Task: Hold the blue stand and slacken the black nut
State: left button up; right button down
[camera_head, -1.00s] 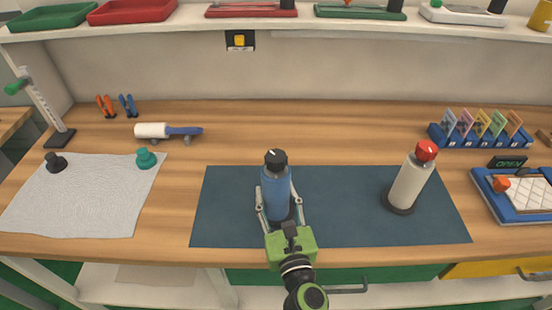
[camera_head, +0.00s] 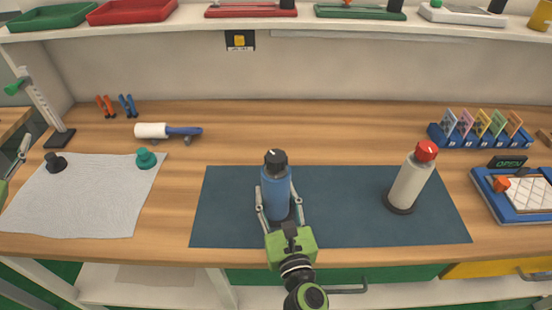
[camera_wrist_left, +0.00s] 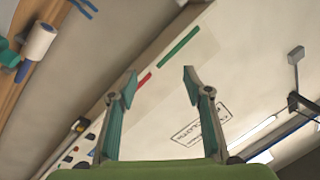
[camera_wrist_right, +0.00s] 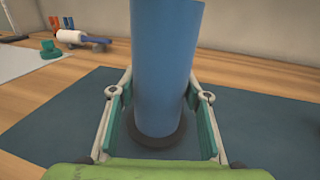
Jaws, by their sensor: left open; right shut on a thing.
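The blue stand (camera_head: 276,192) is upright on the dark blue mat (camera_head: 340,190), with the black nut (camera_head: 275,158) on its top. My right gripper (camera_head: 279,212) is around the lower part of the stand and shut on it. The right wrist view shows the blue stand (camera_wrist_right: 165,65) between the fingers, with its dark base on the mat; the nut is out of that picture. My left gripper (camera_head: 22,150) shows only in part at the left edge of the head view, far from the stand. Its fingers (camera_wrist_left: 160,85) are spread and empty in the left wrist view.
A white stand with a red top (camera_head: 410,178) is on the mat's right part. A white cloth (camera_head: 90,195) with a black knob and a teal knob (camera_head: 146,158) lies at left. A lint roller (camera_head: 168,131) lies behind. The wood between cloth and mat is clear.

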pick_arm(q)
jog(key=w+d+f+m+h, duration=0.1)
jog(key=w+d+h, duration=0.1)
jog(key=d, duration=0.5)
jog(key=w+d+f+h, duration=0.1)
jog(key=d+h, duration=0.1)
jog(key=d, duration=0.6)
jog(key=g+h, duration=0.5)
jog(key=h, duration=0.5)
send_near(270, 166)
jog(key=shift+m, duration=0.3)
jog(key=x, duration=1.2)
jog(key=shift+w+f, duration=0.1)
jog(key=shift+f, duration=0.05)
jog(key=c, duration=1.1)
